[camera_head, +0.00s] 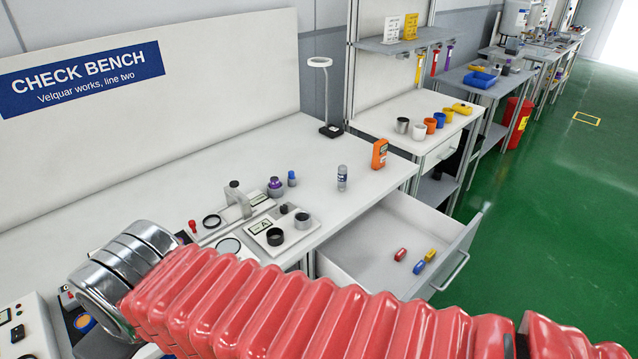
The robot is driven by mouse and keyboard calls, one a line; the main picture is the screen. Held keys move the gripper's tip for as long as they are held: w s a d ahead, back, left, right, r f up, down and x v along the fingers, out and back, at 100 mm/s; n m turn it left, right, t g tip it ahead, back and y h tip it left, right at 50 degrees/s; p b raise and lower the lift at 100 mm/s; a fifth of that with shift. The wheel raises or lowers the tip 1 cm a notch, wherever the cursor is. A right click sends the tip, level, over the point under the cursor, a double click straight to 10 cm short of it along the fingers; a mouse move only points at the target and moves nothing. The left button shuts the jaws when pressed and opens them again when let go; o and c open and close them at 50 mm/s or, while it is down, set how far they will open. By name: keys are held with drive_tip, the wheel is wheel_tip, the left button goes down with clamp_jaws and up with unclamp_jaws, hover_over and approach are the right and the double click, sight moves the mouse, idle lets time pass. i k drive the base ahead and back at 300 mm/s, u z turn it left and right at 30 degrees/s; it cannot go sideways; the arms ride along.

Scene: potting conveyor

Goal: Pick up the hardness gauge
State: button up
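An orange handheld device (379,153) with a dark display stands upright on the white check bench (320,158), near its right end. It looks like the hardness gauge, but I can read no label on it. A small clear vial (342,177) with a label stands to its left, apart from it. My arm, in a red ribbed cover, crosses the lower part of the view in front of the bench. My gripper is not in view, so I cannot see whether it holds anything.
An open drawer (447,258) juts out below the bench, with small red, blue and yellow pieces inside. A ring lamp (320,62) stands behind the orange device. A stand (238,199), a purple-capped jar (275,187) and a plate (263,232) with round parts lie left.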

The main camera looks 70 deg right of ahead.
sight(342, 169)
drive_tip(key=u, duration=1.3)
drive_tip(key=k, duration=1.6)
drive_tip(key=z, duration=0.65)
drive_tip(key=i, duration=0.85)
